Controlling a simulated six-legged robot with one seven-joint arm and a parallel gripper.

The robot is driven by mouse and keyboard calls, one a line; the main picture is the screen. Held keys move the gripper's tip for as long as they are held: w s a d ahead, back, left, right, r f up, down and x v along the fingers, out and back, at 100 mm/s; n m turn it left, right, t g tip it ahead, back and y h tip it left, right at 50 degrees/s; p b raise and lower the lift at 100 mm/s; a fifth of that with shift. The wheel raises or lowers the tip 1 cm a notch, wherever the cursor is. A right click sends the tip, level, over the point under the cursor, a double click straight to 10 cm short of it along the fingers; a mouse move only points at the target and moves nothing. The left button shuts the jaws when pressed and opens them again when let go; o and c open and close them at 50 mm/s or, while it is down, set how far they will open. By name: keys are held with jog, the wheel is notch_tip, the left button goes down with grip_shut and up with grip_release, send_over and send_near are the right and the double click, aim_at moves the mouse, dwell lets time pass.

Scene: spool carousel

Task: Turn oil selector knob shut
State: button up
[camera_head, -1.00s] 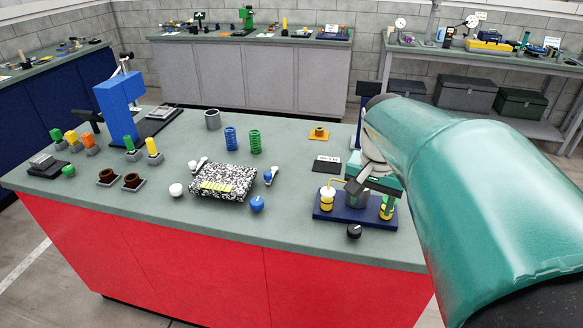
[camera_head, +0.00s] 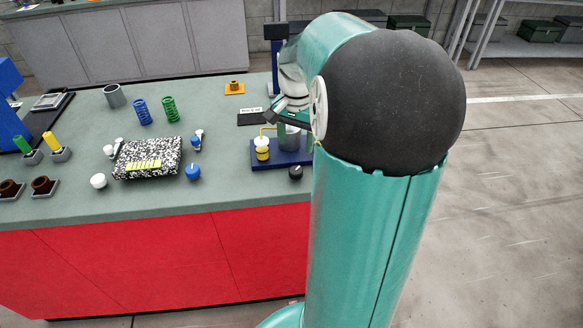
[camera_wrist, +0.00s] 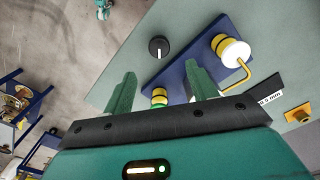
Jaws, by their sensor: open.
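A black round knob (camera_head: 295,172) stands on the bench at the front edge of a dark blue base plate (camera_head: 262,158). In the wrist view the knob (camera_wrist: 158,47) shows a white pointer line, roughly upright in the picture, and lies just beyond the fingertips. My gripper (camera_wrist: 161,69) is open and empty, its two green fingers apart above the blue plate (camera_wrist: 174,68). The fingers do not touch the knob. In the head view my arm hides part of the plate and most of the gripper.
The plate carries a yellow-and-white oiler (camera_head: 262,148) with a bent yellow tube and a grey cup (camera_head: 290,138). A blue knob (camera_head: 193,171), a speckled block (camera_head: 147,158) and a white knob (camera_head: 98,181) stand to the left. Bare bench lies between.

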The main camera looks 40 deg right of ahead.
aim_at(296, 169)
notch_tip(296, 169, down, 10)
jog(key=shift+d+f, duration=0.1)
jog(key=shift+f, duration=0.15)
jog(key=c, duration=1)
